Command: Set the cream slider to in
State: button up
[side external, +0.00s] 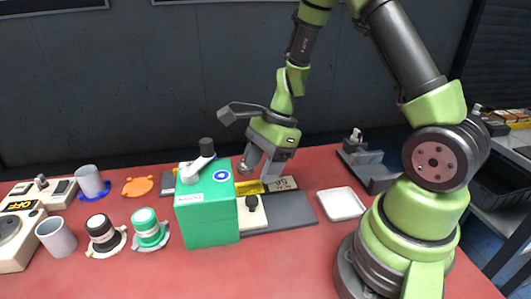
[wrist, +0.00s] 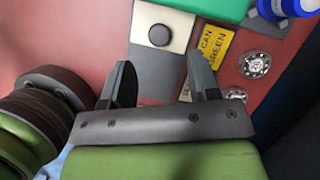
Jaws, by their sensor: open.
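The cream slider (side external: 252,219) is a small cream plate with a black knob (side external: 252,201), on a grey base right of the green box. In the wrist view the cream plate (wrist: 178,16) and its round black knob (wrist: 159,35) lie just beyond my fingertips. My gripper (side external: 261,170) is open and empty, above and behind the slider, apart from the knob. In the wrist view the knob lies roughly in line with the gap between the fingers (wrist: 160,75). I cannot read any in or out marking on the slider.
The green box (side external: 208,217) with a white lever on top stands close left of the slider. A yellow label (wrist: 216,45) lies beside it. A white tray (side external: 341,204) is at right; cups and round knobs stand at left. The front of the red table is clear.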

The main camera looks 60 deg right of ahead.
jog(key=shift+v, duration=1.35)
jog(key=s+a+r+n+t+h, duration=0.1)
jog(key=s+a+r+n+t, duration=0.1)
jog(key=s+r+n, duration=0.4)
jog(key=s+a+r+n+t+h, duration=0.1)
jog(key=s+a+r+n+t, duration=0.2)
jog(key=r+n, duration=0.9)
jog(key=s+a, duration=0.1)
jog(key=s, duration=0.2)
jog(key=shift+s+n, duration=0.3)
jog(key=shift+s, duration=0.05)
